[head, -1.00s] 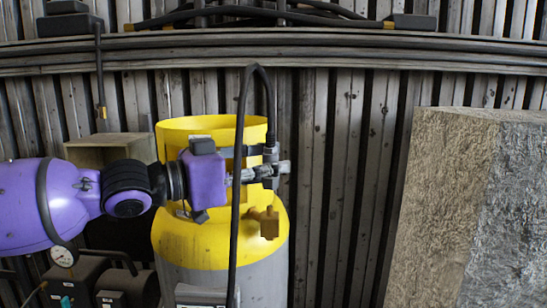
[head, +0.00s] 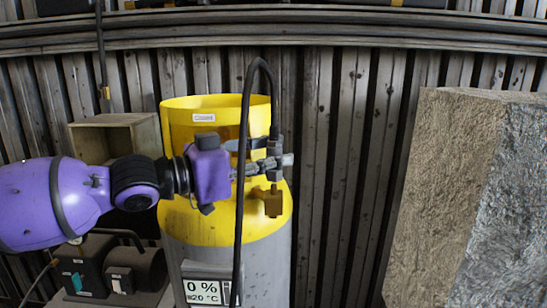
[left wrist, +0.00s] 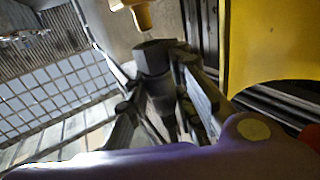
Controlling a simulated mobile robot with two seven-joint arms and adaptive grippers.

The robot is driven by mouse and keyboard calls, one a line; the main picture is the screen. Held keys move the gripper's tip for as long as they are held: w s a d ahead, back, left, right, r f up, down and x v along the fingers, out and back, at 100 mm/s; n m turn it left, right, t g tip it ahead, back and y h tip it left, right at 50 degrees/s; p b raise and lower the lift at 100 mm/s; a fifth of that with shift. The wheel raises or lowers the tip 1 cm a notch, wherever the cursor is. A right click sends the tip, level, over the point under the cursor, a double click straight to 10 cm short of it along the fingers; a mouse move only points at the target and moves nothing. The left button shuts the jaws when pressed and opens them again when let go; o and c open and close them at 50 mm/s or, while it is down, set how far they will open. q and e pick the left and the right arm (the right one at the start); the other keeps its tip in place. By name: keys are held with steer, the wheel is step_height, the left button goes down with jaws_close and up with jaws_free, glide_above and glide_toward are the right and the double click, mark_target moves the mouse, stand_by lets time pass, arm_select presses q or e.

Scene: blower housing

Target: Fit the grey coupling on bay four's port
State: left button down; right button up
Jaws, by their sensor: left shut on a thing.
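My left gripper (head: 272,165) is shut on the grey coupling (head: 275,146), which sits at the end of a black hose (head: 241,190). The brass port (head: 272,203) is on the front of the yellow-topped grey cylinder (head: 225,225). In the head view the coupling is just above the port. In the left wrist view the coupling (left wrist: 154,58) is between the fingers, and its open end faces the brass port (left wrist: 142,16) with a small gap. I cannot read a bay number. My right gripper is not in view.
A large rough block (head: 450,190) stands at the right. A wooden box (head: 115,135) and dark equipment (head: 105,265) are at the left. A ribbed wall (head: 340,150) with a rail is behind.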

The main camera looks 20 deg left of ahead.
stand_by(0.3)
arm_select(q)
steer(key=shift+f, duration=0.15)
steer(key=shift+f, duration=0.85)
steer(key=shift+f, duration=0.45)
steer(key=c, duration=1.6)
jaws_free()
steer(key=shift+o, duration=0.7)
